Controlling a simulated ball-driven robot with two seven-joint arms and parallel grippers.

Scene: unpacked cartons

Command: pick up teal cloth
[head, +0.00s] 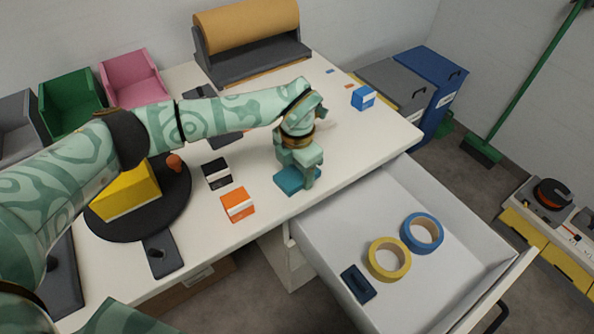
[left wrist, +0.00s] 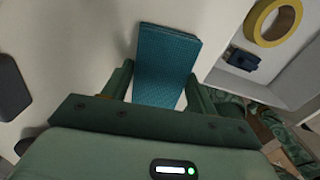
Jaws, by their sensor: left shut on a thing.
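The teal cloth (head: 290,181) is a folded, flat block near the front edge of the white table, just behind the open drawer. My left gripper (head: 299,177) reaches down over it from above. In the left wrist view the cloth (left wrist: 167,62) lies between the two fingers of my left gripper (left wrist: 160,88), which are shut on it. The cloth appears to be at table level; I cannot tell whether it is lifted. My right gripper does not show in either view.
The open drawer (head: 462,220) holds a yellow tape roll (head: 372,262), a blue tape roll (head: 407,240) and a dark blue item (head: 358,284). A yellow block (head: 124,193) sits on a black turntable.

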